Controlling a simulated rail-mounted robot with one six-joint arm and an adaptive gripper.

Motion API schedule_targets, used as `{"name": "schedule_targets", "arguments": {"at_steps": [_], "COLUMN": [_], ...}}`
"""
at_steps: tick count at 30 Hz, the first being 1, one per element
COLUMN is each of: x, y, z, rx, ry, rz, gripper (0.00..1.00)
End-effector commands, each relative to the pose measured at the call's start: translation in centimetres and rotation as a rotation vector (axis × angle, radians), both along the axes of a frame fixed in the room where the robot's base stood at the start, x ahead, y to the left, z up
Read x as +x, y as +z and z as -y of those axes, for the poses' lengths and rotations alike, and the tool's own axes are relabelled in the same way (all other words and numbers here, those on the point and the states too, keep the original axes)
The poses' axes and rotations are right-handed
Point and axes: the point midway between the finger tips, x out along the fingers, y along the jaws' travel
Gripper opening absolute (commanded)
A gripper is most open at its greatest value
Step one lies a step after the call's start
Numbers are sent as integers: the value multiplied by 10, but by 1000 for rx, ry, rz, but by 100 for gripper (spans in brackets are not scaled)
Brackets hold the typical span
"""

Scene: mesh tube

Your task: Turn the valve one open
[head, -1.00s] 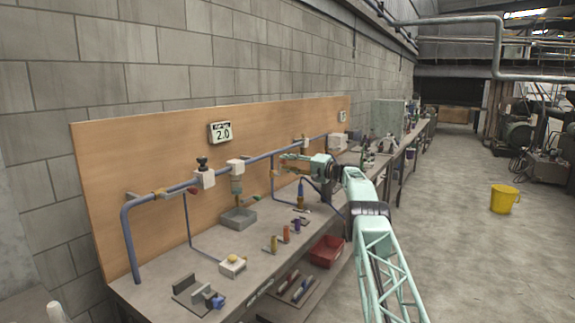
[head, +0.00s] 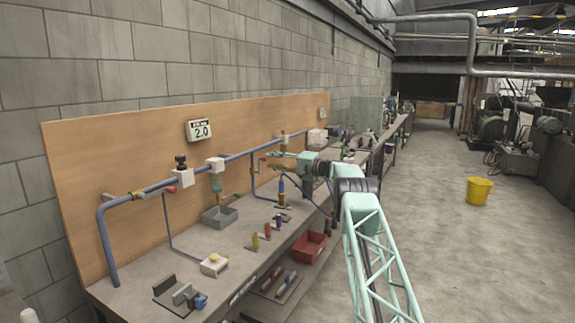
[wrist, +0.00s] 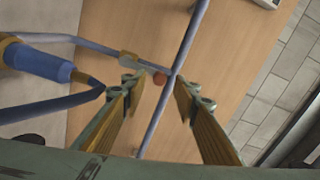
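My gripper (head: 270,160) reaches toward the pipework on the wooden board, near the thin vertical pipe. In the wrist view my gripper (wrist: 158,98) is open, its two yellow-and-green fingers apart with nothing gripped. A small reddish-brown round knob (wrist: 159,79) shows between the fingertips, beside where the blue-grey pipe (wrist: 182,55) meets a branch with a pale fitting (wrist: 128,59). I cannot tell whether the fingers touch it. Another pinkish-red handle (head: 171,189) sits on the left pipe branch. No label shows which valve is valve one.
A blue-and-yellow tool-like part (wrist: 35,62) and a dark curved hose lie left of the fingers in the wrist view. Floor at right is open around a yellow bucket (head: 479,191).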

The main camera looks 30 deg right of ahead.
Motion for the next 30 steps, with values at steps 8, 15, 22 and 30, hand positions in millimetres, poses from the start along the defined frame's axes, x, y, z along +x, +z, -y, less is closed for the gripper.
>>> {"name": "schedule_targets", "arguments": {"at_steps": [8,15,22,30], "x": [-23,-46,-66,-75], "y": [0,0,0,0], "z": [13,26,36,41], "rx": [1,1,1,1], "ry": [-1,-1,0,0], "rz": [-2,-1,0,0], "gripper": [28,28,28,28]}}
